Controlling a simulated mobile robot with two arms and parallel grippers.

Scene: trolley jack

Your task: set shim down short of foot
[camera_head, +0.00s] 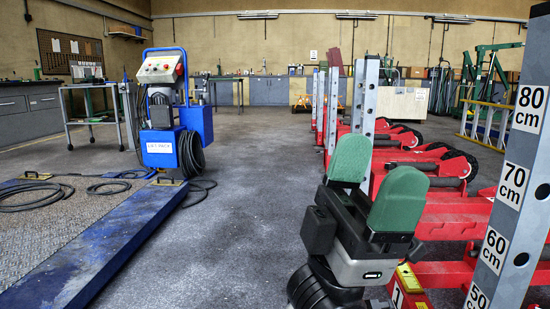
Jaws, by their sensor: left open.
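My left gripper (376,180) is in the lower middle, right of centre, its two green-padded fingers pointing up and apart with nothing seen between them. Behind and right of it stands a row of red trolley jacks (440,212) with grey upright posts. A small yellow piece (408,277) shows low down just right of my gripper, at a red part with a "1" label (397,297). I cannot tell whether this yellow piece is the shim. No foot can be made out for sure; my gripper and wrist hide part of the nearest jack. My right gripper is not in view.
A grey post (511,190) marked in centimetres stands close at the right edge. A blue-edged platform (120,235) with black cables lies at the left, with a blue control unit (170,115) behind it. The grey floor (245,200) between is clear.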

